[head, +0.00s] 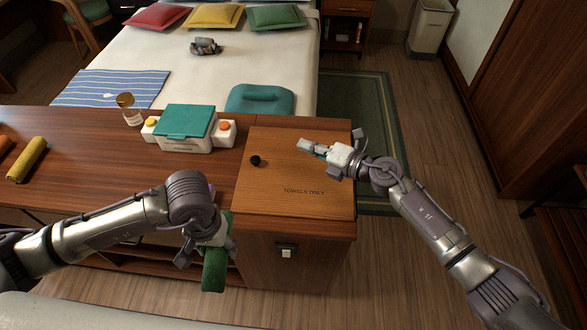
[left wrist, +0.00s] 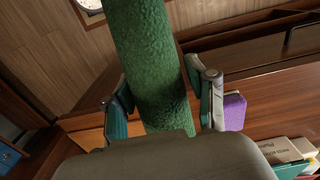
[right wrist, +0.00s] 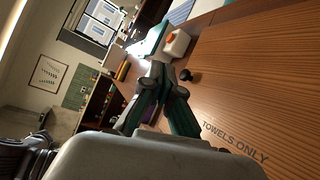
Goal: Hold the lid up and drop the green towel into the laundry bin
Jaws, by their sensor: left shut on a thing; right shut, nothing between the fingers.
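The laundry bin (head: 290,245) is a wooden cabinet at the right end of the counter. Its wooden lid (head: 275,180), marked "TOWELS ONLY", lies shut and has a small black knob (head: 256,161) near its left side. The lid and the knob (right wrist: 188,75) also show in the right wrist view. My left gripper (head: 208,245) is shut on the rolled green towel (head: 214,268), in front of the counter and left of the bin. The towel (left wrist: 152,60) stands between the fingers in the left wrist view. My right gripper (head: 315,149) is shut and empty above the lid's far right part.
A white caddy with a teal lid (head: 185,122) stands left of the bin, with a glass jar (head: 130,112) beside it. A yellow rolled towel (head: 27,160) lies at the counter's left. A bed (head: 250,60) is behind. A black latch (head: 287,250) is on the bin's front.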

